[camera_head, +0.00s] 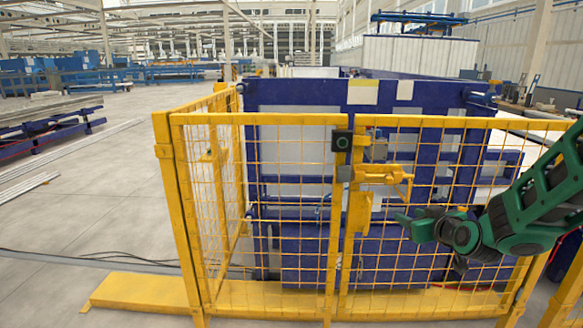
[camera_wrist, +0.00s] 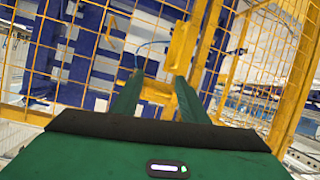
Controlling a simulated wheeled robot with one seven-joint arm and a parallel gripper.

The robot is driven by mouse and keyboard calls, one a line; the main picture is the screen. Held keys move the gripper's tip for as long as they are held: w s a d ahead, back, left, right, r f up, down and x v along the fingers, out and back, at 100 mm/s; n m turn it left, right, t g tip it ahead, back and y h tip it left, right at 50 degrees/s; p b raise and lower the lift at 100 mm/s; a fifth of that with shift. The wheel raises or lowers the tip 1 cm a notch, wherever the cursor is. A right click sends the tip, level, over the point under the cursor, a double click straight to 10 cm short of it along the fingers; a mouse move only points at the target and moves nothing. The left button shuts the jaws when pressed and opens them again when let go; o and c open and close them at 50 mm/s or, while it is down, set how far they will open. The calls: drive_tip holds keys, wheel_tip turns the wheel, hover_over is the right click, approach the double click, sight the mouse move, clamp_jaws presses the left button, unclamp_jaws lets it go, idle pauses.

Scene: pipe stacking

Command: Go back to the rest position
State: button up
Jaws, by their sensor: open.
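My gripper (camera_head: 404,220) is at the right of the head view, at the end of my green arm, in front of the yellow mesh fence. In the wrist view its two green fingers (camera_wrist: 160,95) stand apart with nothing held between them. The yellow gate latch (camera_head: 385,175) is just above and left of the gripper in the head view. In the wrist view a yellow latch part (camera_wrist: 158,92) shows beyond and between the fingers. I cannot tell whether the fingers touch it.
A yellow mesh fence (camera_head: 180,200) with a base plate (camera_head: 140,292) stands close ahead. A small black box (camera_head: 342,141) sits on its post. Behind it is a blue machine frame (camera_head: 290,95). Open grey floor (camera_head: 90,205) lies to the left, with blue racks (camera_head: 50,125) farther off.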

drive_tip(key=s+d+f+m+g+h, duration=0.15)
drive_tip(key=s+d+g, duration=0.25)
drive_tip(key=s, duration=0.6)
drive_tip(key=s+d+f+m+g, duration=0.2)
drive_tip(key=s+d+g, duration=0.15)
drive_tip(key=s, duration=0.65)
drive_tip(key=s+r+m+g, duration=0.1)
drive_tip(key=s+m+g, duration=0.4)
drive_tip(key=s, duration=1.4)
drive_tip(key=shift+s+a+g+y, duration=0.3)
drive_tip(key=shift+a+g+y, duration=0.15)
drive_tip(key=shift+g, duration=0.3)
drive_tip(key=shift+w, duration=0.1)
drive_tip(key=shift+w+f, duration=0.2)
drive_tip(key=shift+w, duration=0.35)
